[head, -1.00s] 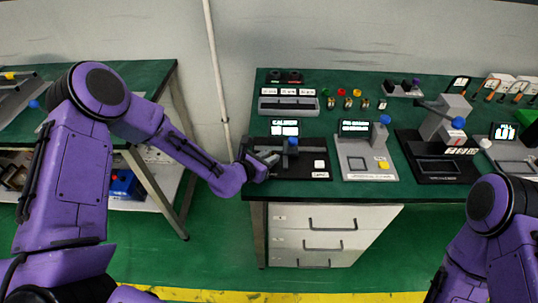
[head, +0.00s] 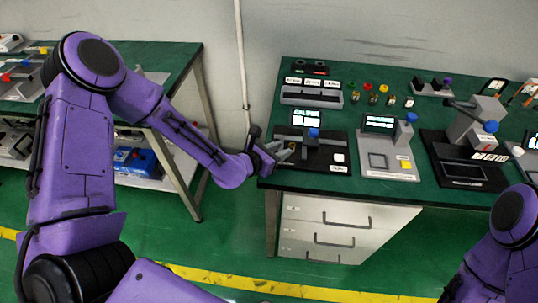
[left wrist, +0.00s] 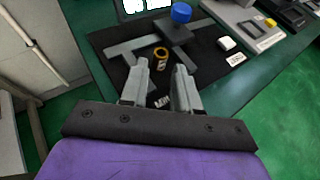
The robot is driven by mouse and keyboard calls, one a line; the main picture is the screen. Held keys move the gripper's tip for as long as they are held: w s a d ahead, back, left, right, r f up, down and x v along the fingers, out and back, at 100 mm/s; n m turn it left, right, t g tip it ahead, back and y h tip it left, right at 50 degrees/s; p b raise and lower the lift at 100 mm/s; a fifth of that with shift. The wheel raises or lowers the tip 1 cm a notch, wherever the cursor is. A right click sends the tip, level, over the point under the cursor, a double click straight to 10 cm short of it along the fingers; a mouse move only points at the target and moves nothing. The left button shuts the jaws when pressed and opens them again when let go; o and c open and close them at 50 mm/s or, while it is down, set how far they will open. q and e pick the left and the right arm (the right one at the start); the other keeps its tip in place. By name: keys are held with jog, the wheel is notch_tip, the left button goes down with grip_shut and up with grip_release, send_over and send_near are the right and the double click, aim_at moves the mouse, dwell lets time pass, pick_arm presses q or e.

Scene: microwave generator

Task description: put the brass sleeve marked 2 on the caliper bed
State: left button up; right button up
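The caliper is a black base (head: 325,160) with a grey beam and a blue knob (head: 313,132); it also shows in the left wrist view (left wrist: 118,72). A brass sleeve (left wrist: 161,54) sits on the caliper bed, near the grey jaw. It shows small in the head view (head: 293,149); its number is not legible. My left gripper (left wrist: 161,68) points at the caliper from the left front. Its two grey fingers are apart, with the sleeve just beyond and between their tips; I see no contact. My right gripper is out of view; only its arm shows.
Several small brass pieces (head: 390,101) with tags stand behind the instruments. A grey rack (head: 312,97) lies behind the caliper. A grey instrument (head: 388,165) and a black press (head: 465,175) stand to the right. The bench's front edge is close below the gripper.

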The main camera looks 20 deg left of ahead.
pick_arm(q)
jog(key=v, duration=0.7)
jog(key=shift+s, duration=0.25)
